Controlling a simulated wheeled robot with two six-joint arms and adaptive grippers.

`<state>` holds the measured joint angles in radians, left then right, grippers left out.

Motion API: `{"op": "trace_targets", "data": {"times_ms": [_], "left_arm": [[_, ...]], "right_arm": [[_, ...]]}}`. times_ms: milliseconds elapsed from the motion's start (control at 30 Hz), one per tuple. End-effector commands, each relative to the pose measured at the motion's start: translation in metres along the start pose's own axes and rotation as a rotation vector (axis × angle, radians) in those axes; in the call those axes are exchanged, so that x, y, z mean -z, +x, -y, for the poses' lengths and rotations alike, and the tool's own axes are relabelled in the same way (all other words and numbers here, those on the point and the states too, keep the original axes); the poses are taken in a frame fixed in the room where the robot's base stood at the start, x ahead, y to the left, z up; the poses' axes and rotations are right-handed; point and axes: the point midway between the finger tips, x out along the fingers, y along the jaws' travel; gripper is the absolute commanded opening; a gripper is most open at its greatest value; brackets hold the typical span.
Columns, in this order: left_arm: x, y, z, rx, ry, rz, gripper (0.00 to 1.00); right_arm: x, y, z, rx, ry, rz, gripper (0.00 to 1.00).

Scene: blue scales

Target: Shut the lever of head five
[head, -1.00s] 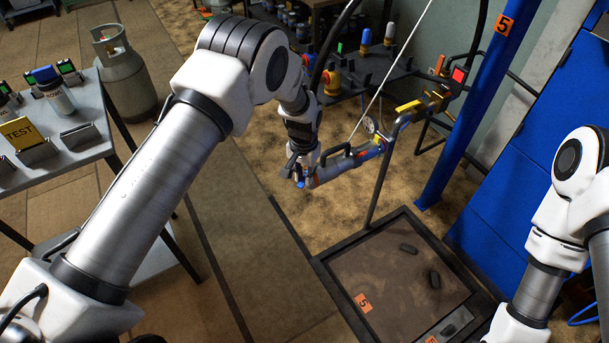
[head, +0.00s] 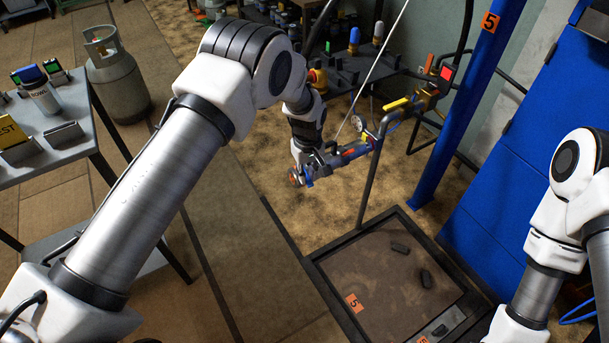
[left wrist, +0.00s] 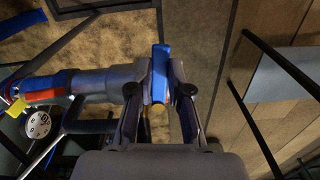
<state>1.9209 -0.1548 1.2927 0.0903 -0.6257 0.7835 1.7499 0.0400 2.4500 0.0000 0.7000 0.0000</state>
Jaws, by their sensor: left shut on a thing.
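The filling head (head: 352,153) of station five is a grey and blue body with a red-orange band, beside the upright post with the round gauge. Its blue lever (left wrist: 160,62) stands between the fingers of my left gripper (left wrist: 161,78) in the left wrist view, with a yellow part below it. My left gripper (head: 308,170) is shut on this lever at the head's left end, over the floor. The fingers and arm hide part of the lever in the head view. Of my right arm, only upper links show at the right; its gripper is out of view.
The platform scale (head: 385,285) with an orange "5" tag lies in front of the post (head: 375,180). A blue column (head: 455,110) marked 5 and blue cabinets (head: 525,170) stand right. A grey gas cylinder (head: 118,80) and a side table (head: 62,160) are at left.

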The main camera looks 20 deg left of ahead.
Motion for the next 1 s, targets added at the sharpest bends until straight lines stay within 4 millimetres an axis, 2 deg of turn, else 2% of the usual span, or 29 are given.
{"op": "trace_targets", "data": {"times_ms": [300,800,833,900,1000], "left_arm": [[-0.0012,0.0028,-0.0061,0.003,-0.125,0.003,0.0],[-0.0011,0.0024,-0.0071,0.004,-0.148,0.004,0.0],[-0.0012,0.0024,-0.0071,0.004,-0.148,0.004,0.22],[-0.001,0.0024,-0.0072,0.003,-0.148,0.004,0.44],[-0.0006,0.0017,-0.0074,0.002,-0.147,0.003,0.44]], "right_arm": [[0.0,0.0051,0.0,0.0,0.0,0.0,0.4],[0.0,0.0054,0.0,0.0,0.0,0.0,0.4],[0.0,0.0054,0.0,0.0,0.0,0.0,0.4],[0.0,0.0054,0.0,0.0,0.0,0.0,0.4],[0.0,0.0053,0.0,0.0,0.0,0.0,0.4]]}}
